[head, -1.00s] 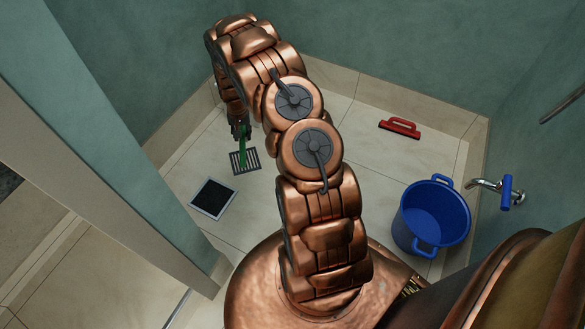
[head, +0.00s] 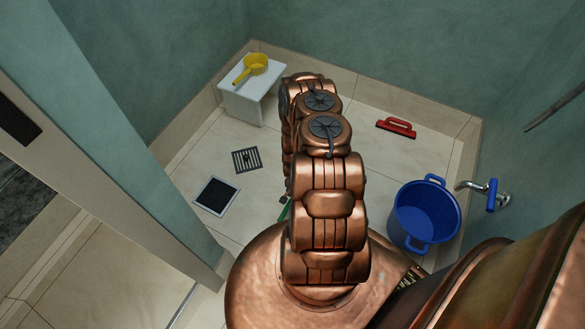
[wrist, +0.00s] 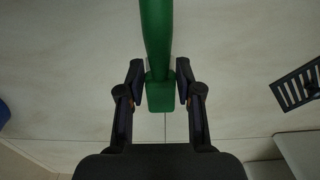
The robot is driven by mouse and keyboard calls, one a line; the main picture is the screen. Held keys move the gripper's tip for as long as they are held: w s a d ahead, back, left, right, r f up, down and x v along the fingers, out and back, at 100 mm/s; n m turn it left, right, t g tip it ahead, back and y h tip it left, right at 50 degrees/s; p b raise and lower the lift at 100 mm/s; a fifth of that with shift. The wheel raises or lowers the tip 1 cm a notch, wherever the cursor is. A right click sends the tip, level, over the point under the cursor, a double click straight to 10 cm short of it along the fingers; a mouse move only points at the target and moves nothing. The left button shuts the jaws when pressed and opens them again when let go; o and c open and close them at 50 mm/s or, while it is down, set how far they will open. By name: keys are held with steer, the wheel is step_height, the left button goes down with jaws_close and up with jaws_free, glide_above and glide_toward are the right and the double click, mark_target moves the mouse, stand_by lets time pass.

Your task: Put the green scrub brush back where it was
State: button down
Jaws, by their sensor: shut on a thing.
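The green scrub brush (wrist: 157,35) shows in the wrist view as a green handle running up out of the picture, with a blocky green end between the fingers. My gripper (wrist: 160,82) is shut on it. The brush's other end is out of the wrist view. In the head view only a small green piece of the brush (head: 284,211) shows, just left of my arm and low in the picture. My gripper is mostly hidden behind my arm there.
A drain grate (head: 247,159) and a dark framed square (head: 216,196) lie on the floor at left. A white stool (head: 238,104) with a yellow dipper (head: 256,64) stands behind. A red-handled tool (head: 397,127), blue bucket (head: 425,212) and tap (head: 491,195) are at right.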

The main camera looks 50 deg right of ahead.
steer(key=shift+f, duration=0.15)
steer(key=shift+w+d+f+b, duration=0.2)
steer(key=shift+w+d+b, duration=0.3)
steer(key=shift+w+b, duration=0.05)
steer(key=shift+w+d+f+b, duration=0.2)
steer(key=shift+w+d+b, duration=0.25)
steer(key=shift+w+b, duration=0.1)
steer(key=w+d+b, duration=0.1)
steer(key=w+b, duration=0.1)
steer(key=b, duration=0.1)
steer(key=shift+w+d+b, duration=0.1)
steer(key=shift+d+b, duration=0.25)
steer(key=w+d+b, duration=0.1)
steer(key=w+d, duration=0.3)
steer(key=w, duration=0.1)
steer(key=w+d+b, duration=0.1)
steer(key=w+d, duration=0.1)
steer(key=shift+w+f+b, duration=0.3)
steer(key=shift+w, duration=0.1)
steer(key=shift+w+d+f, duration=0.1)
steer(key=shift+f, duration=0.15)
steer(key=shift+f+b, duration=0.65)
steer(key=shift+f, duration=0.85)
steer(key=shift+f, duration=0.2)
steer(key=c, duration=0.8)
jaws_free()
steer(key=shift+o, duration=0.2)
